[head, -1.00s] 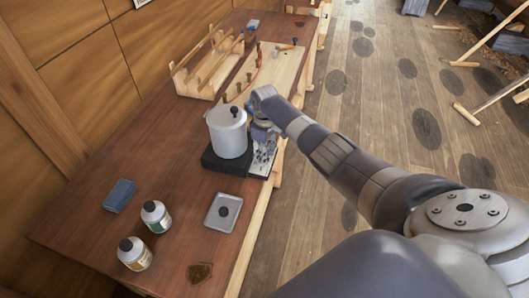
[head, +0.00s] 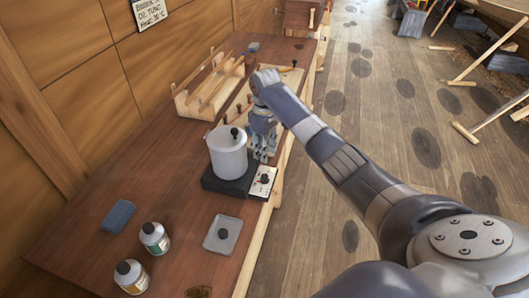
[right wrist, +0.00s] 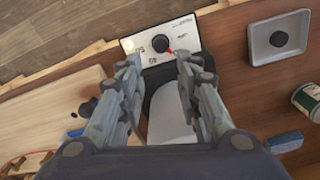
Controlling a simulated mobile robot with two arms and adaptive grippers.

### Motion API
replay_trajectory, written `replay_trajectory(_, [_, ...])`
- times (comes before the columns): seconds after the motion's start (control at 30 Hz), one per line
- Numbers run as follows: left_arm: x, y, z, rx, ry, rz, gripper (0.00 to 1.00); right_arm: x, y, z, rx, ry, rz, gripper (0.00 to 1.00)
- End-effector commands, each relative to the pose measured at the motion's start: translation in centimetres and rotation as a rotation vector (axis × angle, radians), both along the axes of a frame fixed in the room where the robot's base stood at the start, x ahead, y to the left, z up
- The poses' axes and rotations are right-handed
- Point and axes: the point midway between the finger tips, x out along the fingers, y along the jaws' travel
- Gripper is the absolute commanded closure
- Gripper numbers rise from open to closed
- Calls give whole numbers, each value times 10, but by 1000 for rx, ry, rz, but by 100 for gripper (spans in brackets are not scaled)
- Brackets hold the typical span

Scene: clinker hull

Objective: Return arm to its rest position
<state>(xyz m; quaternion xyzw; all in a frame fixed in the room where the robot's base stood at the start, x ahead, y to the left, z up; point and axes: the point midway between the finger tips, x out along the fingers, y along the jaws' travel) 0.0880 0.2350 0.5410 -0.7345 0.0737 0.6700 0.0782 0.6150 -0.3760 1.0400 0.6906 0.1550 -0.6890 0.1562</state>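My right arm reaches in from the right in the head view. Its gripper (head: 263,148) points down beside the white lidded pot (head: 228,156), above the hotplate's front control panel. In the right wrist view the fingers of this gripper (right wrist: 160,62) are apart with nothing between the tips. The pale panel (right wrist: 187,36) with its black dial (right wrist: 161,43) and a red mark lies beyond the tips. The white pot (right wrist: 170,122) shows between the fingers, partly hidden. My left gripper is not in view.
The floor to the right of the bench (head: 320,225) is open.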

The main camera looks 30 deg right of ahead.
Motion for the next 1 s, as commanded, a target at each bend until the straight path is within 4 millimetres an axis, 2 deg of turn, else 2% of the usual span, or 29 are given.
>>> replay_trajectory(0.4, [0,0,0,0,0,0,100,0,1,-2,0,0,1,68])
replay_trajectory(0.47, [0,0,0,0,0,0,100,-3,4,-7,-3,1,6,68])
replay_trajectory(0.57, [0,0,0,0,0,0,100,-12,18,-24,-13,-2,25,68])
replay_trajectory(0.67, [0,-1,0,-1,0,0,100,-30,41,-52,-22,-9,50,68])
replay_trajectory(0.8, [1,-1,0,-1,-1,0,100,-66,78,-90,-28,-40,77,68])
replay_trajectory(1.0, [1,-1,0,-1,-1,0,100,-123,122,-123,-11,-90,76,68])
